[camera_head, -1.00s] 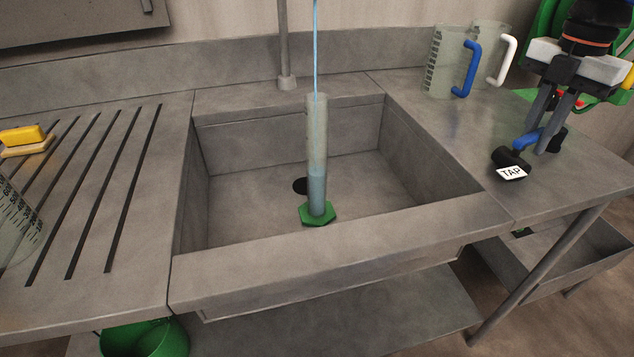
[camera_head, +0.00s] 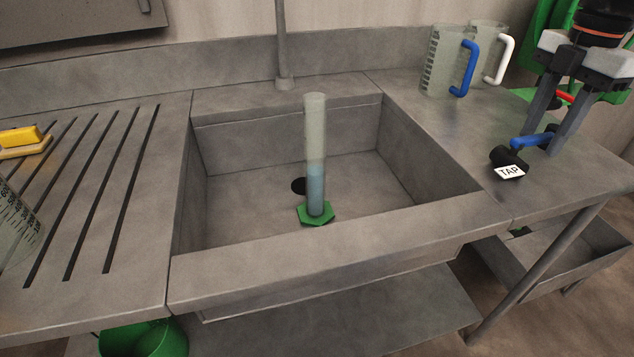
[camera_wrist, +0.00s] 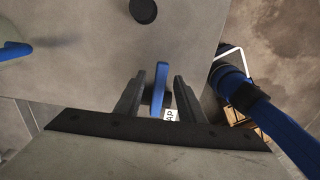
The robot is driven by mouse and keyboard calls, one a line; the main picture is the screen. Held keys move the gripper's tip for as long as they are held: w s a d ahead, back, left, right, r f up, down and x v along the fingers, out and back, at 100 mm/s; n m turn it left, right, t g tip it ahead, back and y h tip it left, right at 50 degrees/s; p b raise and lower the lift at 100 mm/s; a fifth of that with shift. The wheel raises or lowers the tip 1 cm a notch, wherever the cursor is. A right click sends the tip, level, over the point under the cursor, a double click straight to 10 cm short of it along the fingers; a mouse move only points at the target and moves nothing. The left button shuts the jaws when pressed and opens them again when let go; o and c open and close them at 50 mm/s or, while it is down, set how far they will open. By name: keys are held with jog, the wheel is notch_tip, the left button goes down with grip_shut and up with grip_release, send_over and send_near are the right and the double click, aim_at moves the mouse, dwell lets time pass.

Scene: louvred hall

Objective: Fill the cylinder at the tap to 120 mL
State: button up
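The clear measuring cylinder (camera_head: 316,130) stands upright on its green hexagonal base (camera_head: 316,215) in the sink, beside the drain hole. Bluish water (camera_head: 316,188) fills roughly its lower half; I cannot read graduations from here. No stream falls into it. The tap's blue lever (camera_head: 530,140) sits on a black body with a TAP label (camera_head: 509,172) on the right counter. My gripper (camera_head: 541,140) is open with its fingers either side of the lever. In the wrist view, the lever (camera_wrist: 160,88) lies between my fingers (camera_wrist: 159,78) with gaps on both sides.
Two clear jugs, one with a blue handle (camera_head: 446,62) and one with a white handle (camera_head: 491,42), stand behind the tap. A yellow sponge (camera_head: 20,137) and a graduated vessel (camera_head: 14,228) are on the left drainboard. A green bucket (camera_head: 145,340) is below.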

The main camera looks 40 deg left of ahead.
aim_at(543, 135)
jog(key=shift+r, duration=2.75)
jog(key=shift+r, duration=0.1)
notch_tip(543, 135, up, 12)
